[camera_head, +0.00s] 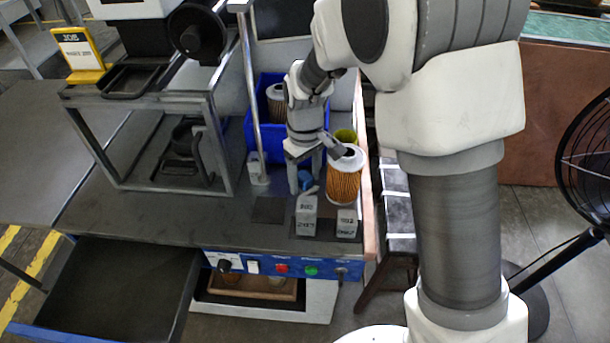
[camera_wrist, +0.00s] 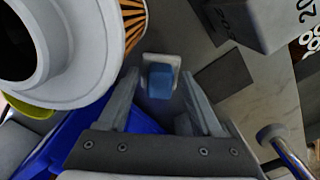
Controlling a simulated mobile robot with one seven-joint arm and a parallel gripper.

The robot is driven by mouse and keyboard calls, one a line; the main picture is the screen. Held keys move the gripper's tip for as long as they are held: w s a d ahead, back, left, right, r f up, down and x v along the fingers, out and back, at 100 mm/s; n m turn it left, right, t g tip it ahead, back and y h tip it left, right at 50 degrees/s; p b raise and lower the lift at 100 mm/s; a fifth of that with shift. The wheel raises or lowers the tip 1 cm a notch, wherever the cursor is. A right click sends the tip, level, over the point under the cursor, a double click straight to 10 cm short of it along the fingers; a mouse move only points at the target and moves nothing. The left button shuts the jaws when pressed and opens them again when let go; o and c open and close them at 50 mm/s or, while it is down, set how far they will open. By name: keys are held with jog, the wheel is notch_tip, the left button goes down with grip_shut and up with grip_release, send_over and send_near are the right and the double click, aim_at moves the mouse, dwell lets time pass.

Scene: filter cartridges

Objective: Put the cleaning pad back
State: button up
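The cleaning pad appears to be the small blue block (camera_wrist: 160,84) on a pale grey backing or holder (camera_wrist: 161,62). In the head view the blue piece (camera_head: 304,181) shows low between my fingers, near the grey blocks. My gripper (camera_head: 305,178) points down over the bench. In the wrist view my gripper (camera_wrist: 160,76) is open, with one finger on each side of the blue block and a visible gap at both sides. I cannot tell whether the fingers reach down to its height. A dark square patch (camera_head: 268,210) on the bench lies bare, left of the blocks.
An orange pleated filter cartridge (camera_head: 344,184) stands close right of my gripper. Two numbered grey blocks (camera_head: 306,216) (camera_head: 347,222) stand at the front. A blue crate (camera_head: 262,141) with a cartridge is behind. A metal post (camera_head: 250,80) and frame (camera_head: 222,140) stand left. A drawer (camera_head: 115,290) is open.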

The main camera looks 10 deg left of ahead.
aim_at(307, 176)
jog(key=shift+m+t+y, duration=0.3)
jog(key=shift+m+t, duration=0.2)
jog(key=shift+m, duration=0.4)
jog(key=d+r, duration=0.1)
jog(key=r, duration=0.4)
jog(key=s+d+r+p, duration=0.1)
jog(key=d+r, duration=0.1)
jog(key=r, duration=0.4)
jog(key=s+d+r+p, duration=0.1)
jog(key=d+r, duration=0.1)
jog(key=r, duration=0.4)
jog(key=shift+d+r, duration=0.15)
jog(key=shift+d, duration=0.1)
jog(key=s+d+r+m+t, duration=0.2)
jog(key=s+d+m, duration=0.2)
jog(key=s+d, duration=0.3)
jog(key=s+d+r+m+t, duration=0.2)
jog(key=s+d+r+m, duration=0.1)
jog(key=s+d, duration=0.5)
jog(key=shift+s+d+r+m+t, duration=0.15)
jog(key=shift+s+r+m+t, duration=0.2)
jog(key=shift+s, duration=0.4)
jog(key=shift+r, duration=0.1)
